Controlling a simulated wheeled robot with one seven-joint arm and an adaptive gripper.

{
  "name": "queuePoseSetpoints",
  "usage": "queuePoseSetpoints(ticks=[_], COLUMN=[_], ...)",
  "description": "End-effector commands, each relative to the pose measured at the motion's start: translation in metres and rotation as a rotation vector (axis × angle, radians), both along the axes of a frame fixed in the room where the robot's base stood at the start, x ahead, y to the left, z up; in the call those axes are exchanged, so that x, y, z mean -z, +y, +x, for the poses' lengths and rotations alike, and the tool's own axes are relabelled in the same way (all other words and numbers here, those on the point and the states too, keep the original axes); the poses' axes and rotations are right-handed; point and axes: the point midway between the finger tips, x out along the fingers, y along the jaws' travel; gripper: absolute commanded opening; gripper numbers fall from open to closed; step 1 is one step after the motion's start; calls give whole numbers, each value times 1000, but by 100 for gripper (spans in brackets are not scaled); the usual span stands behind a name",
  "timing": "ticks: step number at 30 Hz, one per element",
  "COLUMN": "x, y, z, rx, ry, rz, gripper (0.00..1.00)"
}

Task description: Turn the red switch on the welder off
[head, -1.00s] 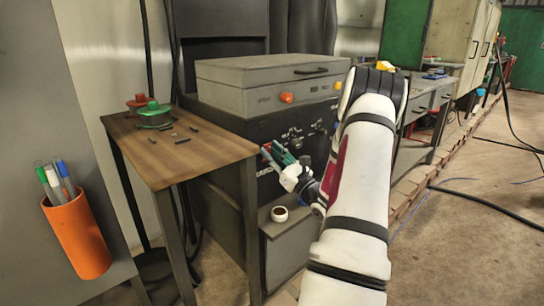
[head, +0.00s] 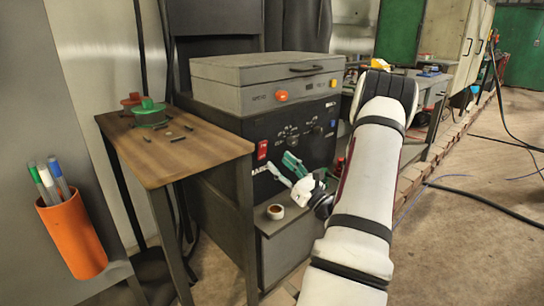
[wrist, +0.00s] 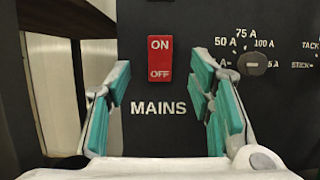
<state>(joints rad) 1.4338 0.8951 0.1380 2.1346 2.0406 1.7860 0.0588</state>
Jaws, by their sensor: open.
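The welder (head: 325,145) is a dark box with a black front panel. Its red switch (head: 262,149) sits at the panel's left, above the word MAINS. In the wrist view the switch (wrist: 159,58) is upright and near the top middle, with ON above and OFF below. I cannot tell which half is pressed in. My gripper (head: 281,167) is open and empty in front of the panel, just right of and below the switch in the head view. In the wrist view its teal fingers (wrist: 161,80) stand on both sides of the switch, apart from it.
A grey box (head: 262,95) with an orange knob sits on top. An amperage dial (wrist: 252,64) is right of the switch.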

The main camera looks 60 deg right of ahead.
Motion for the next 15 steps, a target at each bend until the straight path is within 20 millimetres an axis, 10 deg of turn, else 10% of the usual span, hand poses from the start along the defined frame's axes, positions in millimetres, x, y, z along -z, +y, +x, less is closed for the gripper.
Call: queuePoseSetpoints(ticks=[15], x=[18], y=[11], z=[-47], rx=[0], ry=[-1], rz=[0], gripper=[48])
